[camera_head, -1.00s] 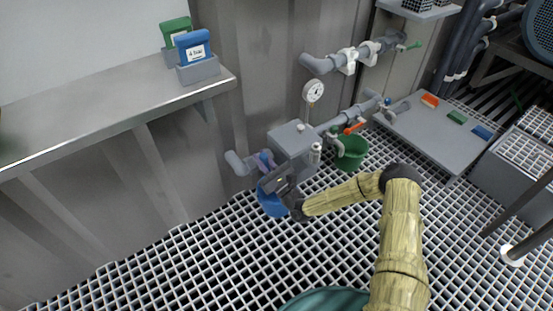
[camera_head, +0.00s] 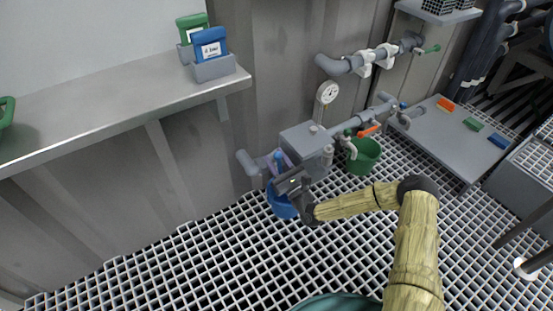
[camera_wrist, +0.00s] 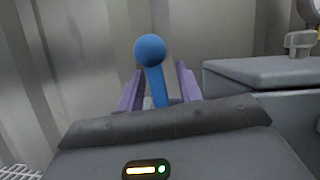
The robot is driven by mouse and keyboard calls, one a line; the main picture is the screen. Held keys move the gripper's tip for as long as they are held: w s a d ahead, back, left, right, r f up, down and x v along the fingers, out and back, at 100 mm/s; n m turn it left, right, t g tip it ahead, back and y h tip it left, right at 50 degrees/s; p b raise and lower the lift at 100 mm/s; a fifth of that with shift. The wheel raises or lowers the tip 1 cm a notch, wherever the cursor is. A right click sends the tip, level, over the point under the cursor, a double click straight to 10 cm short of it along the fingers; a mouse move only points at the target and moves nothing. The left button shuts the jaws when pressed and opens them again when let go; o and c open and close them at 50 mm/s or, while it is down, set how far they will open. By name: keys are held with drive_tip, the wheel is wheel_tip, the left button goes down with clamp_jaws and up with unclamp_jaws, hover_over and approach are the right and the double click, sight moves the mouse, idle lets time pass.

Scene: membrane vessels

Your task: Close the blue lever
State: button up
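The blue lever (camera_wrist: 156,80) has a round ball top and stands upright in the wrist view. It also shows small in the head view (camera_head: 278,156), on the pipe left of a grey box. My gripper (camera_wrist: 160,88) is open, with one purple finger left of the lever's stem and the other right of it. Gaps show on both sides of the stem. The lower end of the lever is hidden behind my gripper's body. In the head view my gripper (camera_head: 284,161) is at the lever, small and partly hidden by my wrist.
A blue bucket (camera_head: 282,206) stands below the pipe, and a green bucket (camera_head: 364,156) stands to its right. The grey box (camera_head: 307,143) is close on the right of my gripper. An orange lever (camera_head: 369,131) and a gauge (camera_head: 327,92) are nearby. The grated floor is open in front.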

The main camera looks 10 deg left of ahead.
drive_tip(key=shift+r, duration=0.1)
drive_tip(key=shift+s+d+p, duration=0.3)
drive_tip(key=shift+d+p, duration=0.05)
drive_tip(key=p+v, duration=0.5)
drive_tip(key=v, duration=1.1)
drive_tip(key=shift+f, duration=0.4)
drive_tip(key=shift+s, duration=0.1)
drive_tip(key=shift+c, duration=0.3)
